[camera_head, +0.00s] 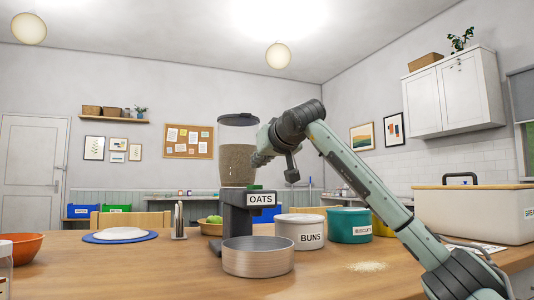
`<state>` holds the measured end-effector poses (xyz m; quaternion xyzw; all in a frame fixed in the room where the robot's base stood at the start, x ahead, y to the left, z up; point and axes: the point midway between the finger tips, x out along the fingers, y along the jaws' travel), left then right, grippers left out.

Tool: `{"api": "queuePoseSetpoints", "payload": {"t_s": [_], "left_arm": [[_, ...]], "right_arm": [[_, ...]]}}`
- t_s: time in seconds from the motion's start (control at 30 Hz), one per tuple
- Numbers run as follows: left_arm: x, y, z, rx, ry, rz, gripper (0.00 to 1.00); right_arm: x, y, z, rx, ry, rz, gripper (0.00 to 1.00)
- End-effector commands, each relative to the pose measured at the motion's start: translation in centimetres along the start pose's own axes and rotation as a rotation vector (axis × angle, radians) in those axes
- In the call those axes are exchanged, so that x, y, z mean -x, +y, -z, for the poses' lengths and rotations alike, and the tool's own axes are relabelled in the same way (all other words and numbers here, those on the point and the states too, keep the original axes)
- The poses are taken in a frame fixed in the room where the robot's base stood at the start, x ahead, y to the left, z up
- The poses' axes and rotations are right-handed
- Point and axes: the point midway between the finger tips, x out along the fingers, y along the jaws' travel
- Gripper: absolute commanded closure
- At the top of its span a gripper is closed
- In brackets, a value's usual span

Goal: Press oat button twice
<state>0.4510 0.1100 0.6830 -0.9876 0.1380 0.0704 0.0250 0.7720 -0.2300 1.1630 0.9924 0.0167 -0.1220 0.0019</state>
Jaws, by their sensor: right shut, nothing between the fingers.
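An oat dispenser (238,150) stands on the wooden counter, with a clear, lidded hopper of grain on a dark stand. Its white label (262,199) reads OATS. A small green button (256,187) shows just above the label. A round metal-coloured bowl (258,258) sits at the front of the stand. My right gripper (292,176) is shut and empty, hanging to the right of the hopper and a little above and right of the green button. It looks apart from the button, but depth is hard to judge. My left gripper is out of view.
Spilled oats (367,266) lie on the counter (150,268). A plate (120,235) and orange bowl (20,246) are left.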

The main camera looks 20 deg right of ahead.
Motion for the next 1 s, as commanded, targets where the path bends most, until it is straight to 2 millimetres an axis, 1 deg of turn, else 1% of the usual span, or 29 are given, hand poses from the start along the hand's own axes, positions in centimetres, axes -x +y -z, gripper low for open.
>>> {"api": "queuePoseSetpoints", "payload": {"t_s": [0.03, 0.1, 0.2, 0.3, 0.47, 0.83, 1.0], "left_arm": [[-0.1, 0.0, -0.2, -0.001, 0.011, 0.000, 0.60], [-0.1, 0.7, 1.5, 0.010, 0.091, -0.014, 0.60], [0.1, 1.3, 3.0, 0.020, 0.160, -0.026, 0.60], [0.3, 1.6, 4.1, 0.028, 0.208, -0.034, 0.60], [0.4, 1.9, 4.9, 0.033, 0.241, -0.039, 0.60], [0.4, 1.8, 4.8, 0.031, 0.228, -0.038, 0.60], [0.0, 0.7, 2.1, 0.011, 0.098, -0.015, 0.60]], "right_arm": [[-0.4, -0.1, -1.1, 0.001, -0.004, 0.002, 1.00], [-0.5, 0.0, -2.0, 0.001, -0.002, 0.001, 1.00], [-0.7, 0.0, -2.9, 0.001, -0.002, 0.001, 1.00], [-0.8, 0.0, -3.5, 0.000, -0.001, 0.001, 1.00], [-0.9, 0.0, -3.9, 0.000, -0.001, 0.000, 1.00], [-0.9, 0.1, -4.0, 0.002, 0.000, -0.001, 1.00], [-1.2, 0.1, -5.4, 0.003, -0.001, -0.004, 1.00]]}}
